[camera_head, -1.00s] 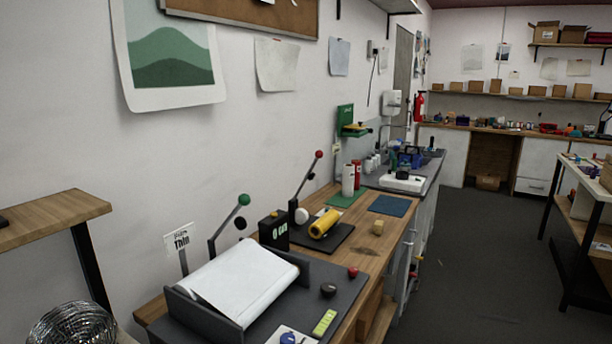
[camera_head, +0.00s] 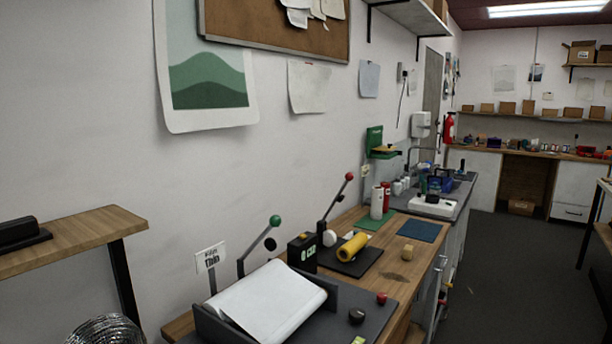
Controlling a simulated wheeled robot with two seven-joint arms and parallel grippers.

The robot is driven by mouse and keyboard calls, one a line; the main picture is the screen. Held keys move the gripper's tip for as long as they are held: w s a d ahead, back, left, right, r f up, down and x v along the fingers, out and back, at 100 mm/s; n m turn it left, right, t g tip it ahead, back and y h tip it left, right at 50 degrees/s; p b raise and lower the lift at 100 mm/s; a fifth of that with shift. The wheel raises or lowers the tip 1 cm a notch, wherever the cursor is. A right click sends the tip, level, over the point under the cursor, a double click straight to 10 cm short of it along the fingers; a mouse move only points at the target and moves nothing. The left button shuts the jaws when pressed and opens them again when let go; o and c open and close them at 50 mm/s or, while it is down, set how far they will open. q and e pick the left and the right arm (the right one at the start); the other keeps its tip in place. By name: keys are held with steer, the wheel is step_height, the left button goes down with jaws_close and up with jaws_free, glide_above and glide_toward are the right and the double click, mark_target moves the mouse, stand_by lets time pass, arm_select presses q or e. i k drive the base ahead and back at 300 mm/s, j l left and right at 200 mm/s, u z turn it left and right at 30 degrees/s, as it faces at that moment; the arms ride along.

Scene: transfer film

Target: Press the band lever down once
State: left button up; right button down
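Two levers stand on the wooden bench. One has a green ball knob (camera_head: 275,221) and rises beside a dark tray holding a white sheet stack (camera_head: 268,299). The other has a red ball knob (camera_head: 349,176) and rises behind a yellow roll (camera_head: 352,247) on a black plate. Both levers are tilted up to the right. I cannot tell which one is the band lever. A small black box with a lit display (camera_head: 302,252) stands between them. Neither of my grippers is in view.
A wooden shelf (camera_head: 75,240) juts out at the left, with a wire coil (camera_head: 107,331) below it. A black knob (camera_head: 356,316) and a red knob (camera_head: 382,298) sit at the bench's front. Open floor (camera_head: 500,270) lies to the right.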

mark_target(349, 177)
steer(key=i+l+u, duration=0.15)
steer(key=u, duration=0.3)
steer(key=l+u, duration=0.45)
steer(key=i+l+u, duration=0.1)
steer(key=l+u, duration=0.15)
steer(key=u, duration=0.2)
steer(key=l+u, duration=0.3)
steer(key=u, duration=0.15)
steer(key=l+u, duration=0.1)
steer(key=l, duration=0.3)
steer(key=k+l+u, duration=0.15)
steer(key=l, duration=0.25)
steer(key=k+l+u, duration=0.1)
steer(key=l, duration=0.35)
steer(key=k+l+u, duration=0.15)
steer(key=l, duration=0.2)
steer(key=k+l+u, duration=0.1)
steer(key=l, duration=0.3)
steer(key=k+l+u, duration=0.15)
steer(key=l, duration=0.2)
steer(key=k+l, duration=0.15)
steer(key=l, duration=0.25)
steer(key=k+l, duration=0.2)
steer(key=l, duration=0.2)
steer(key=k+l, duration=0.15)
steer(key=l, duration=0.2)
steer(key=k+l, duration=0.2)
steer(key=l, duration=0.2)
